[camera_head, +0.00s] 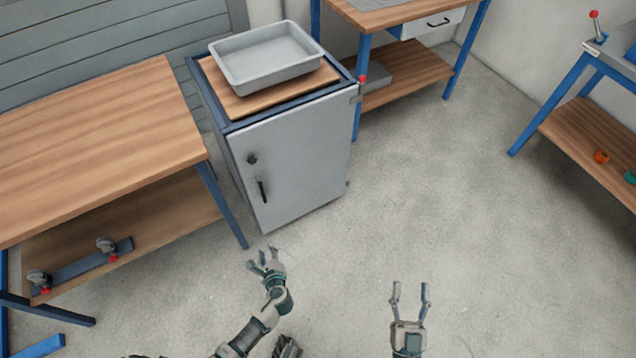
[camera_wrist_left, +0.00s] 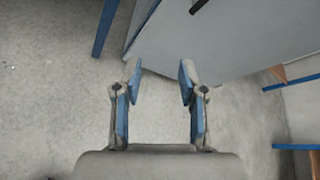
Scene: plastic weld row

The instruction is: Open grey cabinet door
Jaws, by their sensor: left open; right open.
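The grey cabinet door (camera_head: 293,155) is shut on the front of a blue-framed cabinet. It has a dark vertical handle (camera_head: 262,190) with a round dark knob or lock (camera_head: 252,159) above it, both near its left edge. My left gripper (camera_head: 263,256) is open and empty, in front of and below the handle, apart from the door. In the left wrist view, my left gripper (camera_wrist_left: 160,80) points toward the lower part of the door (camera_wrist_left: 225,40), and the handle's end (camera_wrist_left: 198,5) shows at the top edge. My right gripper (camera_head: 409,288) is open and empty over bare floor.
A grey tray (camera_head: 268,65) rests on the cabinet's wooden top. A wooden workbench (camera_head: 95,140) with a lower shelf stands left of the cabinet. Another bench (camera_head: 400,75) stands behind at right. The floor (camera_head: 440,190) in front and right is clear.

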